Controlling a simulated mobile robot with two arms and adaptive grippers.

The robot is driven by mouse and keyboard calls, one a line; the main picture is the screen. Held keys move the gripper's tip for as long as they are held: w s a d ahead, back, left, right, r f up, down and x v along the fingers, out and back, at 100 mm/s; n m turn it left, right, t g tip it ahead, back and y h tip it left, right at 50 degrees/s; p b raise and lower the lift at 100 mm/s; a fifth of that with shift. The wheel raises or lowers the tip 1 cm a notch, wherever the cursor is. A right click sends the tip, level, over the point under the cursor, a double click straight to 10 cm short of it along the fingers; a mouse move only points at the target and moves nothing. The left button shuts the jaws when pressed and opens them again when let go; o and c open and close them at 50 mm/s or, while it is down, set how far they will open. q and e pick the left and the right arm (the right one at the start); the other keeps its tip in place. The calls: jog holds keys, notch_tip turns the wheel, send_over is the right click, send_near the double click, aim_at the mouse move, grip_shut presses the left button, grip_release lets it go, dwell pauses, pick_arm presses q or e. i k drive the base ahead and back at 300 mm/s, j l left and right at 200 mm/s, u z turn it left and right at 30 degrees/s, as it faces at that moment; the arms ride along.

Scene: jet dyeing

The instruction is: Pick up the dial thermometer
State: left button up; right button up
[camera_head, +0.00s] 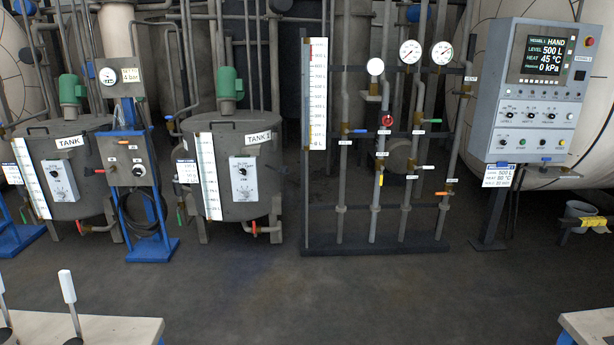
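I cannot make out a loose dial thermometer in the head view. Round white dial gauges are fixed on the pipe rack: a left one (375,67), a middle one (410,52) and a right one (442,53). Another round gauge (107,76) sits on the blue-footed stand at left. I cannot tell whether any of these is a thermometer. Neither of my grippers is in view.
A pale bench (110,328) at lower left carries upright white-handled tools (67,287). Another bench corner (590,325) shows at lower right. Tank 2 (240,205), the pipe rack base (370,246) and a control panel (540,90) stand behind. The dark floor between (330,295) is clear.

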aim_at(375, 67)
jog(key=i, duration=1.9)
